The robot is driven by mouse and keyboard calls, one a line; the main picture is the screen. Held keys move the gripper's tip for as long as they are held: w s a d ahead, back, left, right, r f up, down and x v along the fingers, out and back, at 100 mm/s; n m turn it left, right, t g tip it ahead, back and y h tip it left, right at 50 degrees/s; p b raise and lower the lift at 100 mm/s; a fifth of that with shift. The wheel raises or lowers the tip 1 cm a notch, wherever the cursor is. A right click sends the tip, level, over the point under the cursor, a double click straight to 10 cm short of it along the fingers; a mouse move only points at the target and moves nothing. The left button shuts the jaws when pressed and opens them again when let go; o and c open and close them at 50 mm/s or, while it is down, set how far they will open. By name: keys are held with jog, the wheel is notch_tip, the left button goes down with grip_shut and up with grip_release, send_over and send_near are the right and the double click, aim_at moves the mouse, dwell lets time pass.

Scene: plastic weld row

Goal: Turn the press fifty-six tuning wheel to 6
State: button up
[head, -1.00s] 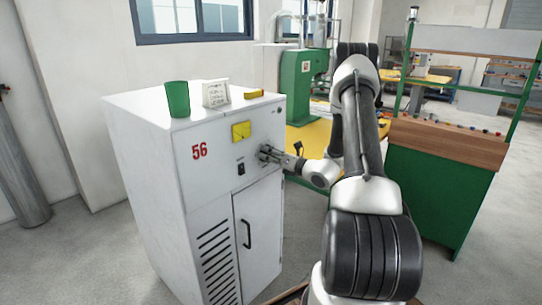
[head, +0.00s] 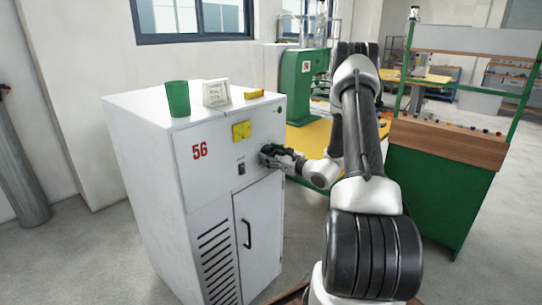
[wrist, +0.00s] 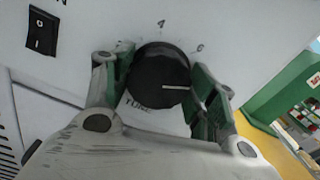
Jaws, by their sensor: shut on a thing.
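The press 56 cabinet (head: 150,160) is white with a red 56. Its tuning wheel (wrist: 160,72) is a round black knob with a white pointer line, above the label TUNE (wrist: 138,104). The printed 4 (wrist: 161,22) is above the wheel and the 6 (wrist: 200,47) at its upper right. The pointer line runs right, clockwise of the direction to the 6; any mark there is hidden by a finger. My gripper (wrist: 160,90) is shut on the wheel, one green-padded finger on each side. In the head view, my gripper (head: 268,155) covers the wheel.
A black switch (wrist: 42,32) is left of the wheel. A yellow meter (head: 241,131) is above the switch on the cabinet front. A green workbench (head: 440,185) is at right.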

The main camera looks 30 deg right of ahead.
jog(key=n, duration=0.4)
jog(key=shift+n, duration=0.3)
jog(key=shift+a+n, duration=0.15)
jog(key=shift+n, duration=1.35)
jog(key=o, duration=1)
jog(key=v, duration=1.2)
